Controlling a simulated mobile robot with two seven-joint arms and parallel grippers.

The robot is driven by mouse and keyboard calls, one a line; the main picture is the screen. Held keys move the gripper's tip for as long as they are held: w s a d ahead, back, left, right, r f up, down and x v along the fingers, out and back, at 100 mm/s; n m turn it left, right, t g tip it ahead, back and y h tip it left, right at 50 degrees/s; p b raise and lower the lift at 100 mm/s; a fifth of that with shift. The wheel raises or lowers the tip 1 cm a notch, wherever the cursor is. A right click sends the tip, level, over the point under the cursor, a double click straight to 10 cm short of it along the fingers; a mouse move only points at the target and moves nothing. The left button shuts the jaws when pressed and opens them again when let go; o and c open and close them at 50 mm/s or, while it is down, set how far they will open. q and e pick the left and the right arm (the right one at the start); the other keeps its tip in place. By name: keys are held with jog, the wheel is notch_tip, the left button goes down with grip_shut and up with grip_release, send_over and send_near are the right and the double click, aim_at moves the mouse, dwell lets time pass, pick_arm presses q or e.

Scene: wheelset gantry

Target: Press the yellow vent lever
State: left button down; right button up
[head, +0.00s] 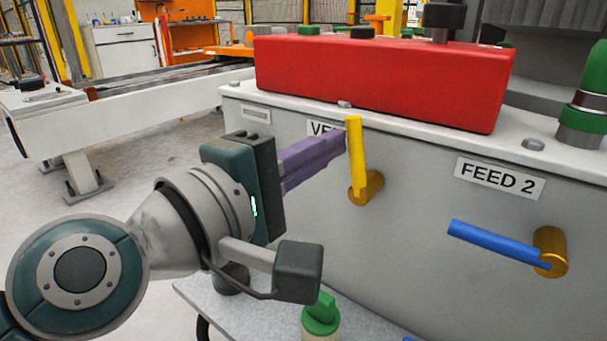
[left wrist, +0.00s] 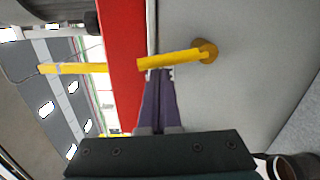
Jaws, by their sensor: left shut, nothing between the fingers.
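The yellow vent lever (head: 355,150) stands nearly upright on its brass-coloured pivot (head: 367,187) on the grey cabinet front, partly below the label that begins "VE". My left gripper (head: 341,143) comes in from the left with its purple fingers shut and empty. Its fingertips are right beside the lever's upper part; I cannot tell whether they touch. In the left wrist view the yellow vent lever (left wrist: 172,59) crosses just beyond the shut fingertips of the left gripper (left wrist: 160,76). My right gripper is not in view.
A blue lever (head: 492,244) sits to the right under the "FEED 2" label (head: 499,179). A red block (head: 380,82) lies on the cabinet top (head: 420,124). A green-topped item (head: 321,313) stands on a low grey surface below my gripper. Open floor lies to the left.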

pick_arm(q)
jog(key=shift+s+d+r+m+p, duration=0.25)
jog(key=shift+d+m+p, duration=0.1)
jog(key=shift+m, duration=0.45)
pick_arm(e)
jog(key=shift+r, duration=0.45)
pick_arm(q)
jog(key=shift+f, duration=0.1)
